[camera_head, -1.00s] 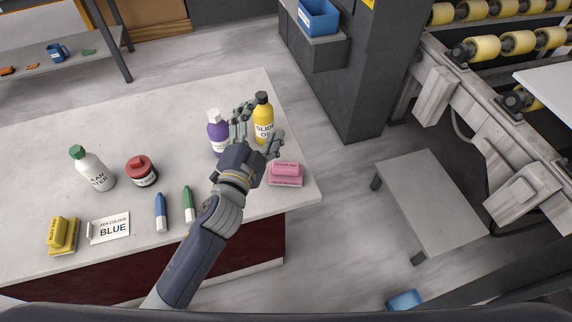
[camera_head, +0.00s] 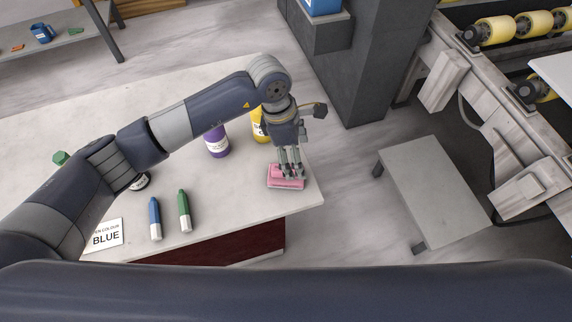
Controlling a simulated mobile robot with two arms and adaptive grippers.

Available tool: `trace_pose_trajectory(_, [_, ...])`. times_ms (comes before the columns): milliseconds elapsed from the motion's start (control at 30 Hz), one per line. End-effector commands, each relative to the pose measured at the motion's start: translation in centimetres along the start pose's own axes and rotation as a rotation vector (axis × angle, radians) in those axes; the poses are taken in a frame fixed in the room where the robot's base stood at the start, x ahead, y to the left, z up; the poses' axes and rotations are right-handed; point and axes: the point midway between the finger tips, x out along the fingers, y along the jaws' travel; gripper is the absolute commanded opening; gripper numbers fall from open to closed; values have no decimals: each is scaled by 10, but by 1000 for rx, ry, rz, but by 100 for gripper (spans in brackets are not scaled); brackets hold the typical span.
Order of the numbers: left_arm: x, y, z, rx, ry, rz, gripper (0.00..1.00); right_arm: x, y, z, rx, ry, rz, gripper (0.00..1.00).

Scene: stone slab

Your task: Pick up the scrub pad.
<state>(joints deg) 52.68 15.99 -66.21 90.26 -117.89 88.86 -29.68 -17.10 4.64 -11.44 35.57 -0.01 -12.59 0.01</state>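The pink scrub pad (camera_head: 287,184) lies flat near the right front corner of the stone slab. My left gripper (camera_head: 289,171) points down over it, with its fingertips at the pad's upper part and covering some of it. The fingers look close together, but I cannot tell whether they grip the pad or only straddle or touch it. The pad appears to rest on the slab. My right gripper is not in view.
A purple bottle (camera_head: 217,143) and a yellow bottle (camera_head: 258,127) stand behind the pad, the yellow one partly hidden. A low grey table (camera_head: 435,195) stands right.

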Motion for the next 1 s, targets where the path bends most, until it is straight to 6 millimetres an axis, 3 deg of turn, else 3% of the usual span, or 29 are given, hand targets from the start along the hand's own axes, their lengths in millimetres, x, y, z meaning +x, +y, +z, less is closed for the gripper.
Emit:
trace_pose_trajectory(33, [-4, 6, -12, 9, 55, 15, 78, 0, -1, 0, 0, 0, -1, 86])
trace_pose_trajectory(167, [-1, 11, -27, 16, 121, 26, 78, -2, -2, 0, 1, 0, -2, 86])
trace_pose_trajectory(400, [35, 11, -32, 14, 121, 24, 78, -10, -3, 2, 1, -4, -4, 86])
trace_pose_trajectory(667, [55, 10, -37, 14, 120, 24, 78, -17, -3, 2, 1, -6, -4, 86])
trace_pose_trajectory(800, [74, 6, -46, 12, 118, 22, 78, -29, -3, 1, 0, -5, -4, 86])
trace_pose_trajectory(1000, [97, 8, -48, 15, 118, 25, 78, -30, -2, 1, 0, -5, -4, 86])
